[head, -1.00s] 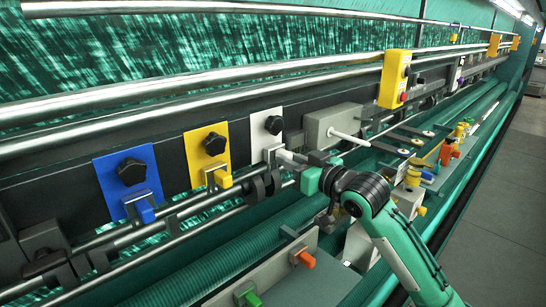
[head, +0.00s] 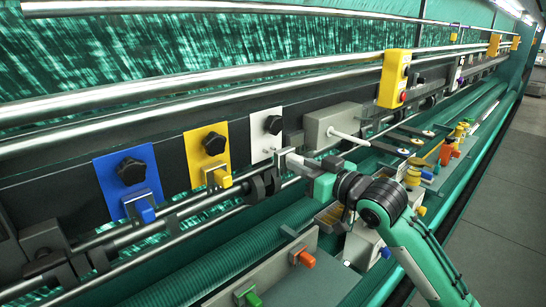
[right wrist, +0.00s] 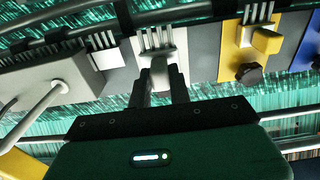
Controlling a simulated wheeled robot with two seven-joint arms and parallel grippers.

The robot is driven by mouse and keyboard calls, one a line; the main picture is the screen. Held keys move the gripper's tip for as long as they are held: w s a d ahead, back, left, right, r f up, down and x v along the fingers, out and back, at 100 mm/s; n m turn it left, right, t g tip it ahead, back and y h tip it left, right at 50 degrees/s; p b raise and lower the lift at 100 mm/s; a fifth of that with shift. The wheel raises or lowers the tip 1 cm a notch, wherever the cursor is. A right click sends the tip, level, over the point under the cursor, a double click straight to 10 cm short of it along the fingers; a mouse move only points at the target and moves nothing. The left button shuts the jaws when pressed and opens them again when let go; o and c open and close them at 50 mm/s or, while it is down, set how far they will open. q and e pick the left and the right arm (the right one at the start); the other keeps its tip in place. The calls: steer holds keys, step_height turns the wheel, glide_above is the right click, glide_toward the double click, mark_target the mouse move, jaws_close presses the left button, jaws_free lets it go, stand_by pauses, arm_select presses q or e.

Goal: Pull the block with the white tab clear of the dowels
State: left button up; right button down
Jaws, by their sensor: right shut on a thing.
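The white plate (head: 265,133) with a black knob stands right of the yellow plate on the dark rail. My right gripper (head: 291,160) is at the block in front of its lower edge. In the right wrist view the jaws (right wrist: 160,86) are shut on the white tab (right wrist: 160,68), and thin upright dowels (right wrist: 157,38) show just beyond it. I cannot tell how far the block sits on the dowels, because the gripper hides part of it. My left gripper is not in view.
A yellow plate (head: 207,147) and a blue plate (head: 128,182) with like-coloured tabs stand to the left. A grey box (head: 333,124) with a white rod is close on the right. A yellow switch box (head: 395,78) is further right. Metal rods run below the plates.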

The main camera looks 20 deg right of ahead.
stand_by(0.4)
steer(key=shift+b+v, duration=0.3)
steer(key=shift+v, duration=1.65)
